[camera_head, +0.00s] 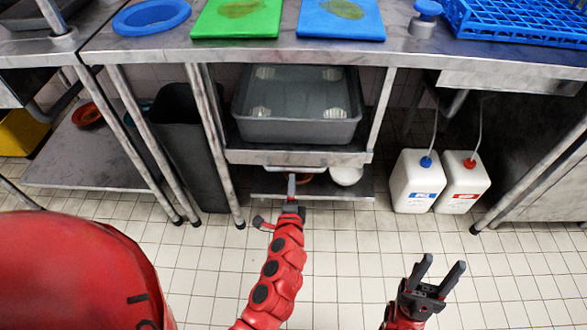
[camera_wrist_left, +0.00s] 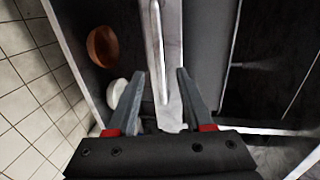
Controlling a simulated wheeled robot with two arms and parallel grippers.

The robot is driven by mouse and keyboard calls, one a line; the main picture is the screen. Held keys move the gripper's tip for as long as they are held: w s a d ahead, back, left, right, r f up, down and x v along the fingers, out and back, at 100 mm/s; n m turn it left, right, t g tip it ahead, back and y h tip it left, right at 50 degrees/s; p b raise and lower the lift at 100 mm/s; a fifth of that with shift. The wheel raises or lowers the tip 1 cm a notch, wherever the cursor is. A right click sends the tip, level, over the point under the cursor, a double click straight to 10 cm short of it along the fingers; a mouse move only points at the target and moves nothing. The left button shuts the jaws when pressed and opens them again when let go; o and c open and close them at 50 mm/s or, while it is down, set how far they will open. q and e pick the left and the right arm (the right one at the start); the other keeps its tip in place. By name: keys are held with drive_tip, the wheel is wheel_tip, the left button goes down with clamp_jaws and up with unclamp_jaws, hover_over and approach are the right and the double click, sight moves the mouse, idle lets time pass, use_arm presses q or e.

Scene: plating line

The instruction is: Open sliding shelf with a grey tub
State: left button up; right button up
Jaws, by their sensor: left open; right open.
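The grey tub (camera_head: 300,131) sits on the sliding shelf (camera_head: 245,155) under the steel counter. The shelf's front carries a thin horizontal handle bar (camera_head: 318,168), which also shows in the left wrist view (camera_wrist_left: 157,45). My left gripper (camera_head: 291,180) is open just in front of the handle; in the left wrist view its two fingers (camera_wrist_left: 161,74) lie on either side of the bar's end. I cannot tell whether they touch it. My right gripper (camera_head: 442,264) is open and empty over the tiled floor, well right of the shelf.
A lower shelf (camera_head: 262,187) holds a white bowl (camera_head: 346,176) and a brown bowl (camera_wrist_left: 102,46). A dark bin (camera_head: 190,140) stands left of the shelf, and two white canisters (camera_head: 416,182) stand right. Table legs (camera_head: 381,108) flank the shelf. The floor in front is clear.

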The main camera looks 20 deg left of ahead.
sight(293, 169)
use_arm(q)
drive_tip(key=b+x, duration=0.1)
drive_tip(key=x, duration=0.7)
drive_tip(key=shift+w+a, duration=0.15)
drive_tip(key=shift+w, duration=0.2)
clamp_jaws()
idle(1.0)
